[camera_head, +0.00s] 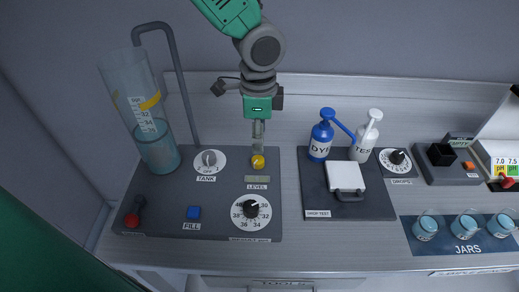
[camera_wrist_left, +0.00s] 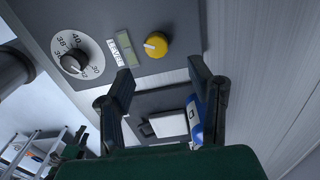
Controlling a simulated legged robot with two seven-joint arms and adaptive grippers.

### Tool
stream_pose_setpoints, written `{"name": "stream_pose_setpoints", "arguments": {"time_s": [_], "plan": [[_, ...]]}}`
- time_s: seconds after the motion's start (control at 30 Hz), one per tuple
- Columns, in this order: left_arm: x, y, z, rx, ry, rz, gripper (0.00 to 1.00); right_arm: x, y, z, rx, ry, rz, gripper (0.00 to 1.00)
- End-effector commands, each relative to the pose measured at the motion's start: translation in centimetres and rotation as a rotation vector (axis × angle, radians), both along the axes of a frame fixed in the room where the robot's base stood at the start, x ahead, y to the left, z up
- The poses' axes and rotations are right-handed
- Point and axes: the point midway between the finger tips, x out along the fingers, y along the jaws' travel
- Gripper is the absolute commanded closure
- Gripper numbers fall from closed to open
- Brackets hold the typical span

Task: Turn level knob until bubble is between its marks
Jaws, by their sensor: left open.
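The yellow level knob (camera_head: 258,162) sits on the grey panel above the LEVEL label, and it also shows in the left wrist view (camera_wrist_left: 156,45) with a pale pointer mark. The small greenish level vial (camera_head: 257,179) lies just below the knob, and beside it in the left wrist view (camera_wrist_left: 125,48). Its bubble and marks are too small to make out. My left gripper (camera_head: 258,143) points down just above the knob. In the left wrist view its two fingers (camera_wrist_left: 162,75) are spread apart with nothing between them, and the knob appears beyond their tips. My right gripper is not in view.
A clear tank (camera_head: 158,145), the TANK knob (camera_head: 209,159), a blue FILL button (camera_head: 194,213) and a white numbered dial (camera_head: 251,212) surround the knob. Blue (camera_head: 320,140) and white (camera_head: 363,143) pump bottles stand to the right.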

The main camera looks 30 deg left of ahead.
Motion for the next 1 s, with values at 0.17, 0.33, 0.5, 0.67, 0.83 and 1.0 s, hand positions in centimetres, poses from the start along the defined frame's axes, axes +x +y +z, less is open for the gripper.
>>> {"name": "stream_pose_setpoints", "arguments": {"time_s": [0.17,0.33,0.5,0.67,0.83,1.0], "plan": [[0.2,-0.1,3.1,-0.002,-0.003,0.000,0.52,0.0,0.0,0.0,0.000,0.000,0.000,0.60],[0.2,-0.1,4.3,-0.002,-0.001,0.000,0.52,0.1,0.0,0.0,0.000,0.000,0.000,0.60],[0.2,-0.1,4.4,-0.001,0.001,-0.001,0.52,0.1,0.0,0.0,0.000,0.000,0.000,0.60],[0.2,-0.1,4.4,-0.001,0.001,0.003,0.52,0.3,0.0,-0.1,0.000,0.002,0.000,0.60],[0.0,-0.1,5.1,0.000,0.003,0.188,0.52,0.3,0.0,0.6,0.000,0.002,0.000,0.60],[-0.2,0.0,6.0,0.001,0.003,0.567,0.52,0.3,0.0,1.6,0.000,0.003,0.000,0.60]]}}
